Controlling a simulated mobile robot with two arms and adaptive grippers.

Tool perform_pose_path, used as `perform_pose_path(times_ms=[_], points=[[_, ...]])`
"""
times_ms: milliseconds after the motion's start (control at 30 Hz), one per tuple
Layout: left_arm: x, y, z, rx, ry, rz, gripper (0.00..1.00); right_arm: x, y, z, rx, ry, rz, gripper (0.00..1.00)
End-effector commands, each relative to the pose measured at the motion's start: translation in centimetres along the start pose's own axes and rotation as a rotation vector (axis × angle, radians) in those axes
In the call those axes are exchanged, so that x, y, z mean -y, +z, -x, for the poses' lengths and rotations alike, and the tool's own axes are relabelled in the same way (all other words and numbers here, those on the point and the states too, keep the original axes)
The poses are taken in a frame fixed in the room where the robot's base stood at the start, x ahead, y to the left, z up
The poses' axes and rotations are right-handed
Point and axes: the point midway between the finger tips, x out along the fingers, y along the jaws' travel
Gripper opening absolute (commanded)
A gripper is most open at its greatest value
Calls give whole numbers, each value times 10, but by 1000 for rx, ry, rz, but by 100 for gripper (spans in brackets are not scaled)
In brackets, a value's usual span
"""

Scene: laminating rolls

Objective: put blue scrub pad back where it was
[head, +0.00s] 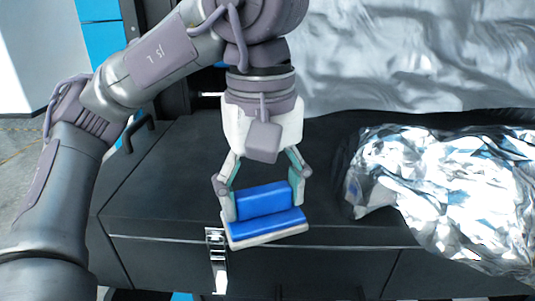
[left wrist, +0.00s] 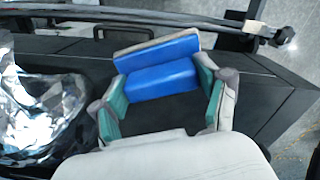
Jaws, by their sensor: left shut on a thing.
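The blue scrub pad (head: 264,201) is a blue block with a pale grey-white base layer. My left gripper (head: 262,191) comes down from above and is shut on the pad, one finger at each end. The pad is over the front edge of a dark cabinet top; I cannot tell whether it touches the surface. In the left wrist view the pad (left wrist: 160,70) sits between the teal-lined fingers of my left gripper (left wrist: 162,88). My right gripper is not in view.
A crumpled shiny foil bundle (head: 440,190) lies on the right of the dark cabinet top (head: 165,190). Grey sheet material (head: 410,50) is behind it. A metal latch (head: 217,258) is on the cabinet front. The cabinet top left of the gripper is clear.

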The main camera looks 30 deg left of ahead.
Motion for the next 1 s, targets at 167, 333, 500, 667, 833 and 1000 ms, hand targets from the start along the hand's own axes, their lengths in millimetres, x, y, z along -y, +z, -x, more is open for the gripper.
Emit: perform_pose_path(times_ms=[167,333,500,667,833,1000], points=[[-19,-47,6,5,-3,10,42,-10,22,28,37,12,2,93],[-35,-87,6,3,-3,9,42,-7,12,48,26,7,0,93],[-46,-112,3,2,-1,5,42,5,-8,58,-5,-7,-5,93],[-50,-123,2,1,-1,5,42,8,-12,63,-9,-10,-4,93],[-51,-130,-16,2,-4,3,42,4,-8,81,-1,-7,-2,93],[-52,-130,-34,0,0,4,42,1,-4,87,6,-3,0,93]])
